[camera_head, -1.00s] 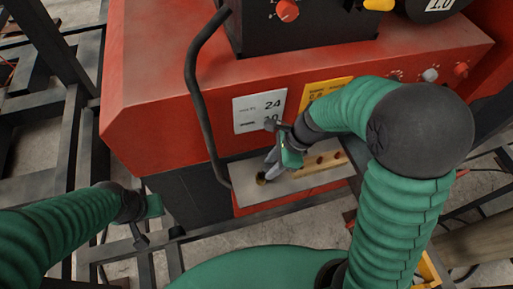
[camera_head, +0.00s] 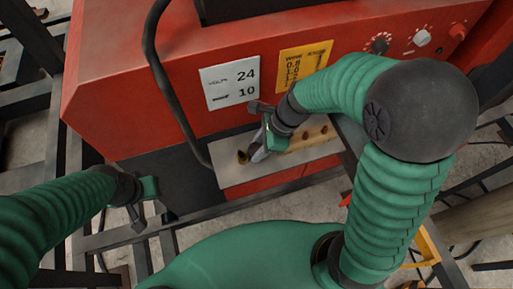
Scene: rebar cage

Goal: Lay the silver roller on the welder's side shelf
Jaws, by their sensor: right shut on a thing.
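The welder's side shelf (camera_head: 228,177) is a narrow pale grey ledge low on the front of the red welder (camera_head: 130,95). My right gripper (camera_head: 258,153) is over the shelf with its fingers pointing down, close to its surface. It is shut on a small grey piece, which I take to be the silver roller; fingers and roller are hard to tell apart, and contact with the shelf is unclear.
A wooden block with dark holes (camera_head: 312,136) takes up the shelf's right part. Dark steel bars (camera_head: 115,238) run below and to the left. Bare shelf shows at the left and front.

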